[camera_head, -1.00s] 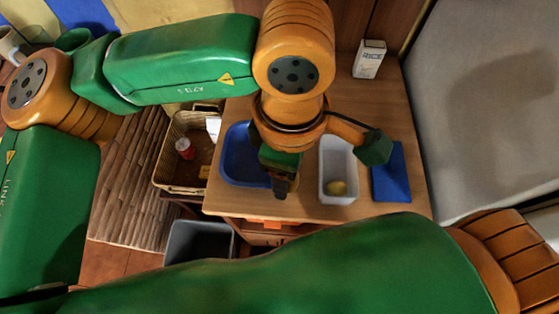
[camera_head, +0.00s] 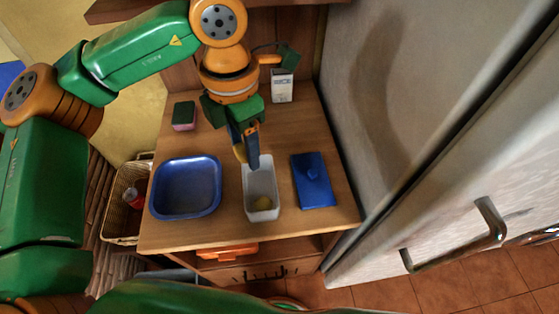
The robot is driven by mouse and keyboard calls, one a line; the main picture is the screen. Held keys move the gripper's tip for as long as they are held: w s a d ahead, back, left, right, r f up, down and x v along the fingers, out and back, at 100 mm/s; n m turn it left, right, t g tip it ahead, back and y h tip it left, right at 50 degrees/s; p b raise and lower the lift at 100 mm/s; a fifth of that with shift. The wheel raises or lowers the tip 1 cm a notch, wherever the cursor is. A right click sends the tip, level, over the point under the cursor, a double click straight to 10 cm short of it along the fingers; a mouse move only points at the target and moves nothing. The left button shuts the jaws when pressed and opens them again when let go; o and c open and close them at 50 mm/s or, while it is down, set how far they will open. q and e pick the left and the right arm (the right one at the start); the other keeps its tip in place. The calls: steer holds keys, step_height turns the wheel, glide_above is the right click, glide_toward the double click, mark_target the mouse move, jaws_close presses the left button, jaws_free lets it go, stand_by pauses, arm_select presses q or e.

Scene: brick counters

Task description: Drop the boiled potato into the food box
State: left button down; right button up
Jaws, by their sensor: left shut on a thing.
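My left gripper (camera_head: 246,145) is shut on a tan, yellowish lump (camera_head: 240,153), which looks like a boiled potato and is mostly hidden by the fingers. The gripper points down at the far end of the white food box (camera_head: 265,180); whether its fingertips are over the opening or behind the rim is hard to tell. The box is open and stands on the wooden counter. A yellowish potato-like piece (camera_head: 263,203) lies inside near its front end. My right gripper is out of view.
A blue tray (camera_head: 186,187) lies left of the box, looking empty, and a blue lid (camera_head: 313,181) lies right of it. A sponge (camera_head: 184,115) and a carton (camera_head: 282,87) stand farther back. A wicker basket (camera_head: 117,217) is at left. A large grey fridge (camera_head: 400,130) borders the right.

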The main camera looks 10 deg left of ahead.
arm_select(q)
steer(key=shift+w+d, duration=0.1)
step_height(320, 180, down, 6)
steer(key=b, duration=0.4)
steer(key=shift+a+b, duration=0.3)
steer(key=shift+c, duration=1.1)
jaws_free()
steer(key=shift+o, duration=0.2)
step_height(320, 180, up, 7)
steer(key=shift+r, duration=0.1)
